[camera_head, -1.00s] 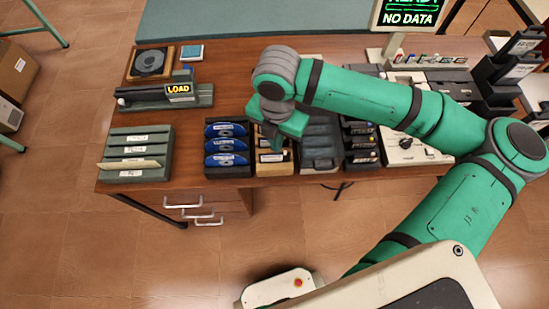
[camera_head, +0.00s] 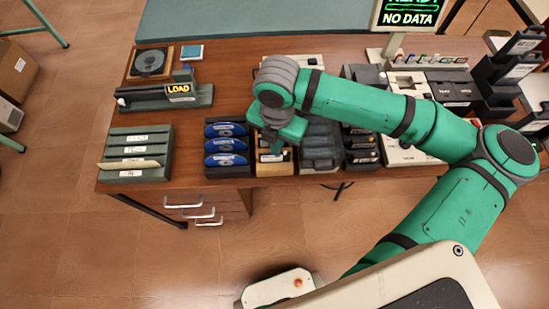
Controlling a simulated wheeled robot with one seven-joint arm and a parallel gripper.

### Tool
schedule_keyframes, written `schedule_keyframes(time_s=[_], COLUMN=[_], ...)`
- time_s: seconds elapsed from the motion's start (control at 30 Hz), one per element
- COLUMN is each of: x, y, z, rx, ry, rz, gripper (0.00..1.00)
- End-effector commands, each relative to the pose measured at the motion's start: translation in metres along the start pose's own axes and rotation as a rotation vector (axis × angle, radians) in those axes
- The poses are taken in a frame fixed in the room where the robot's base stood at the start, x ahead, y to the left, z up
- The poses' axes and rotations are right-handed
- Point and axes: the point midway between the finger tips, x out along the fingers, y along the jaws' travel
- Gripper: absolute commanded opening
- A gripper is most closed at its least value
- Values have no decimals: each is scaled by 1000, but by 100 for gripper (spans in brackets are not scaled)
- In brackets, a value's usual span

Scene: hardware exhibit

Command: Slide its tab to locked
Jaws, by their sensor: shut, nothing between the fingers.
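My gripper (camera_head: 277,148) points down over a wooden holder (camera_head: 274,169) near the table's front edge. The holder carries dark cartridge-like pieces (camera_head: 270,158) with pale labels. The gripper is shut and appears to hold nothing. Its fingertips are small and partly hidden by the green hand, so I cannot tell whether they touch a piece. No sliding tab or locked mark can be made out at this size. Part of the holder lies hidden under my wrist.
A dark rack with blue discs (camera_head: 226,145) stands close on the left, and a grey tray (camera_head: 320,150) close on the right. A green slotted rack (camera_head: 136,150) and a LOAD device (camera_head: 180,92) stand farther left. Bare tabletop (camera_head: 225,75) shows behind.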

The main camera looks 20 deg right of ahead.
Motion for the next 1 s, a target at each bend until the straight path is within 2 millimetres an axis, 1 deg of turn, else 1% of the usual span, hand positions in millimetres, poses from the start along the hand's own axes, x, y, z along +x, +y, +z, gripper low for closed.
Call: schedule_keyframes(time_s=[0.47, 1.0], x=[1, 1], y=[0, -8], z=[0, 5], rx=[0, 1], ry=[-1, -1], rz=[0, 0], gripper=[0, 0])
